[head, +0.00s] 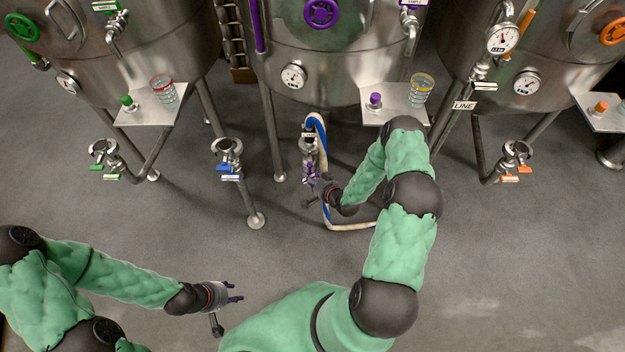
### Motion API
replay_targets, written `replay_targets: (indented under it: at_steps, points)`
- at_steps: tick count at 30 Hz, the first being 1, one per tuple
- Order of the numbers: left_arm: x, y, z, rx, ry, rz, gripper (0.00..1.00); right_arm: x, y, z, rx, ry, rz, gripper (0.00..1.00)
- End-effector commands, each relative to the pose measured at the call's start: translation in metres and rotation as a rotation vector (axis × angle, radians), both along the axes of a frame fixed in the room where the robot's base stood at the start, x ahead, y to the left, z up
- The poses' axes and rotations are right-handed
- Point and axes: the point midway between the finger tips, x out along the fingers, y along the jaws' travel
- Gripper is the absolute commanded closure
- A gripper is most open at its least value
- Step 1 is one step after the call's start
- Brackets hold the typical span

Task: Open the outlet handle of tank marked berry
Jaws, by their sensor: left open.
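The middle steel tank (335,75) carries purple fittings; I cannot read a berry mark on it. Its outlet valve (309,146) hangs below it, with a purple handle (309,169) at its lower part. My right gripper (316,187) is right at this handle, from below and to the right. The wrist and clutter hide whether its fingers touch or enclose the handle. My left gripper (240,294) is open and empty over the bare floor at the lower left, well apart from the tanks.
A white and blue hose (333,224) loops from the outlet down around my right wrist. Other outlets have green (104,172), blue (230,172) and orange (514,173) handles. A tank leg (272,135) stands left of the outlet. A shelf (397,98) holds a glass (421,88). Floor left of centre is clear.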

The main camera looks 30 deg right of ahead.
Motion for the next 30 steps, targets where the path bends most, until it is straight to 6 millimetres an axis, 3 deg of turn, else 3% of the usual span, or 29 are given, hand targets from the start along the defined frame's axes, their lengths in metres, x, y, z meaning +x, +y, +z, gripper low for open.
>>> replay_targets:
  at_steps: [8, 21, 30]
  points:
    - [0.0, 0.0, 0.0, 0.0, 0.0, 0.0, 0.59, -0.01, -0.002, 0.007, -0.001, 0.0, -0.001, 0.55]
    - [0.0, 0.0, 0.0, 0.0, 0.0, 0.0, 0.59, -0.081, -0.007, 0.047, -0.001, 0.0, -0.003, 0.55]
    - [0.0, 0.0, 0.0, 0.0, 0.0, 0.0, 0.59, -0.103, -0.007, 0.06, 0.0, -0.001, -0.001, 0.55]
